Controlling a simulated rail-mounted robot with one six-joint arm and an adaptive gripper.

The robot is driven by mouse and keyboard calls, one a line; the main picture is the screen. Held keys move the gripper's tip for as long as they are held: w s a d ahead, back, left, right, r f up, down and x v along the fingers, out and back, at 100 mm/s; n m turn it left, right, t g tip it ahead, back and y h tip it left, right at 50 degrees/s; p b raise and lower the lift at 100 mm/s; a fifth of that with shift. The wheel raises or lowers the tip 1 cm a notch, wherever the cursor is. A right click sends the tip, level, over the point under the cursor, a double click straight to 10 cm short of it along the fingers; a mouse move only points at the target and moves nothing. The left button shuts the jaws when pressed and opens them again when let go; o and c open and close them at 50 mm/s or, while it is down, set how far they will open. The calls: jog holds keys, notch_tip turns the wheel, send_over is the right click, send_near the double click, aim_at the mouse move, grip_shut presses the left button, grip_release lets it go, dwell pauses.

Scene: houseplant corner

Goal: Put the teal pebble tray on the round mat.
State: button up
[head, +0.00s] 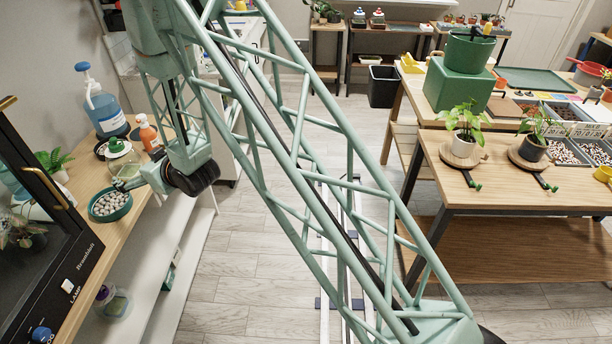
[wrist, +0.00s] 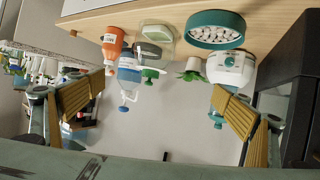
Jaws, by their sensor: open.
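The teal pebble tray (head: 111,214), round and filled with pale pebbles, sits on the wooden shelf at left, near its front edge. In the wrist view, which is upside down, the tray (wrist: 216,43) shows at the top. I cannot pick out the round mat with certainty; a dark round piece (head: 100,149) lies by the bottles.
A green-capped bottle (head: 121,158), an orange bottle (head: 149,136) and a blue spray bottle (head: 104,112) stand behind the tray. A small plant (head: 55,160) and a black glass-doored cabinet (head: 70,262) are to the left. Bare shelf shows in front of the tray.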

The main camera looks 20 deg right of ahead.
jog(key=s+d+r+m+g+h, duration=0.1)
jog(key=s+d+r+h, duration=0.1)
jog(key=d+r, duration=0.5)
jog(key=s+d+r+m+h, duration=0.1)
jog(key=s+d+r+h, duration=0.15)
jog(key=d+r, duration=0.4)
jog(key=s+d+r+m+g+h, duration=0.1)
jog(key=s+d+r+g, duration=0.1)
jog(key=s+d+r, duration=0.9)
jog(key=s+d+r+m+g, duration=0.1)
jog(key=s+d, duration=0.3)
jog(key=s, duration=1.1)
jog(key=s+d+r+m+g+h, duration=0.1)
jog(key=s+d+r+g, duration=0.1)
jog(key=s, duration=1.3)
jog(key=s+d+r+m+g+h, duration=0.1)
jog(key=s+d, duration=0.5)
jog(key=s, duration=0.9)
notch_tip(320, 180, up, 2)
jog(key=shift+r+m+g, duration=0.1)
jog(key=shift+m+g, duration=0.4)
jog(key=shift+o, duration=0.4)
